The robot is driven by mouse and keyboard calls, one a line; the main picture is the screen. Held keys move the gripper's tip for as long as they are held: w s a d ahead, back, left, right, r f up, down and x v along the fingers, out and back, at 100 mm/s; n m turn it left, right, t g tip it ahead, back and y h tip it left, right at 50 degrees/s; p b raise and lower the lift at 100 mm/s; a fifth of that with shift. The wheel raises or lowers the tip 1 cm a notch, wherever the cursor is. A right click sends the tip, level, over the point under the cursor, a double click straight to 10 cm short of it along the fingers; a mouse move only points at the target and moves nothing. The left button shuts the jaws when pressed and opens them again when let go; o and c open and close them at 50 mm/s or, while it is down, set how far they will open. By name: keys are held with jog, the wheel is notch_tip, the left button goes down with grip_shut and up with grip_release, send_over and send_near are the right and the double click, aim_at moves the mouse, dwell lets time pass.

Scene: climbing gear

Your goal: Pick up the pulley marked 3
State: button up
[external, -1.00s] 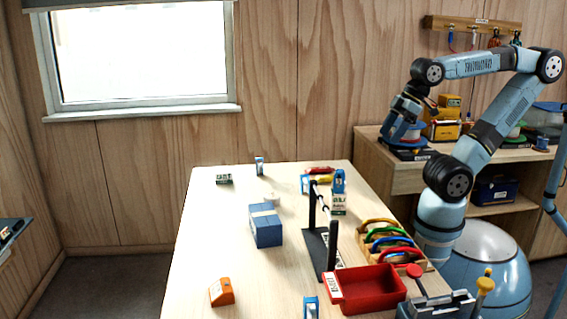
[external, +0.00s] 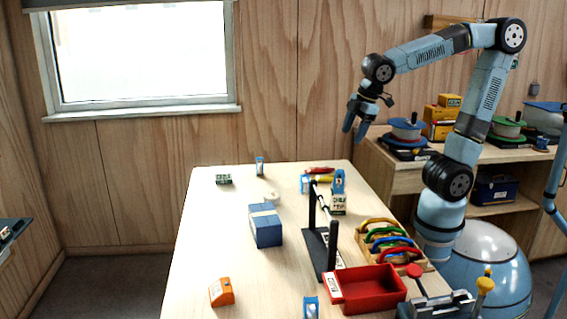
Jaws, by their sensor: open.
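Several small blue-and-white pieces that may be pulleys stand on the table (external: 205,262). One is at the far edge (external: 259,166), two are at the far right, a left one (external: 305,184) and a right one (external: 339,181) on a white-green box, and one is at the near edge (external: 311,308). Their marks are too small to read, so I cannot tell which is marked 3. My gripper (external: 354,131) is open and empty, pointing down, high above the table's far right corner and apart from all of them.
A black rack (external: 329,250) with an upright post stands mid-table. Near it are a blue box (external: 265,229), a red bin (external: 371,291), a wooden tray of coloured loops (external: 378,228) and an orange block (external: 221,292). A shelf (external: 400,175) with spools stands behind. The table's left side is mostly clear.

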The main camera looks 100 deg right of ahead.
jog(key=w+d+f+n+g+h, duration=0.25)
jog(key=w+d+f+n, duration=0.2)
jog(key=w, duration=0.45)
jog(key=w+d+f+n+g+h, duration=0.1)
jog(key=w+d+f+n+h, duration=0.3)
jog(key=w, duration=0.6)
jog(key=n+h, duration=0.4)
jog(key=h, duration=0.1)
send_near(259, 162)
jog(key=shift+s+a+g, duration=0.25)
jog(key=shift+a+g, duration=0.05)
jog(key=shift+g, duration=0.15)
jog(key=shift+w+d+f+n, duration=0.1)
jog(key=shift+w+n, duration=0.35)
jog(key=shift+w, duration=0.05)
jog(key=shift+h, duration=0.25)
jog(key=x, duration=1.3)
jog(key=shift+d+f, duration=0.25)
jog(key=shift+d, duration=0.1)
jog(key=shift+c, duration=0.2)
jog(key=c, duration=1)
jog(key=shift+r, duration=0.1)
jog(key=shift+c, duration=0.2)
